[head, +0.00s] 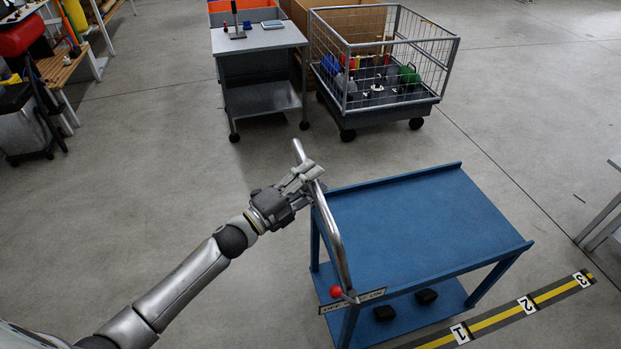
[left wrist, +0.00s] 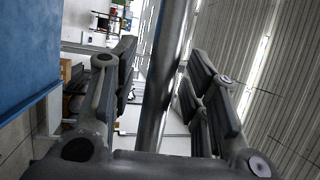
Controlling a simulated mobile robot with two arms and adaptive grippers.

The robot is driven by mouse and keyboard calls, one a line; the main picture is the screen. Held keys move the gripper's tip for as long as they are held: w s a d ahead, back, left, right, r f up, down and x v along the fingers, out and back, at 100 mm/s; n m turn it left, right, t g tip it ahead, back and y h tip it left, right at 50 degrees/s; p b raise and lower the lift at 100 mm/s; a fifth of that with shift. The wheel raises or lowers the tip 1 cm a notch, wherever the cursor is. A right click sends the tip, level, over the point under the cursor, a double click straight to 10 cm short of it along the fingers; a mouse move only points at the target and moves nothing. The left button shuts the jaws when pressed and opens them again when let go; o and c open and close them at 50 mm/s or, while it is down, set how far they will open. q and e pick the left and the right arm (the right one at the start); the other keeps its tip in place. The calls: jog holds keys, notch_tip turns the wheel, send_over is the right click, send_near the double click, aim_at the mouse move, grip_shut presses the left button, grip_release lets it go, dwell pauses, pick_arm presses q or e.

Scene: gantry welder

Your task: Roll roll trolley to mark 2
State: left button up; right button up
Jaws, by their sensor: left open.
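The blue roll trolley (head: 430,218) stands in the middle right of the head view, with a flat top and a lower shelf. Its curved metal push handle (head: 329,235) rises along its left side. A red knob (head: 336,291) sits by a lettered plate (head: 352,301) at the handle's lower end. My left gripper (head: 311,178) is at the handle's upper part. In the left wrist view the handle bar (left wrist: 163,90) runs between the two open fingers, with gaps beside it. Mark 2 (head: 527,304) is on the yellow and black floor strip, right of mark 1. My right gripper is not in view.
A wire cage cart (head: 447,62) and a grey wheeled table (head: 262,41) stand behind the trolley. Mark 1 (head: 459,333) and mark 3 (head: 581,280) lie on the same strip. A grey frame (head: 604,220) stands at the right edge. The floor left of the trolley is clear.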

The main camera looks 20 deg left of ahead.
pick_arm(q)
grip_shut()
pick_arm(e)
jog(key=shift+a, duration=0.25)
pick_arm(q)
jog(key=shift+d, duration=0.1)
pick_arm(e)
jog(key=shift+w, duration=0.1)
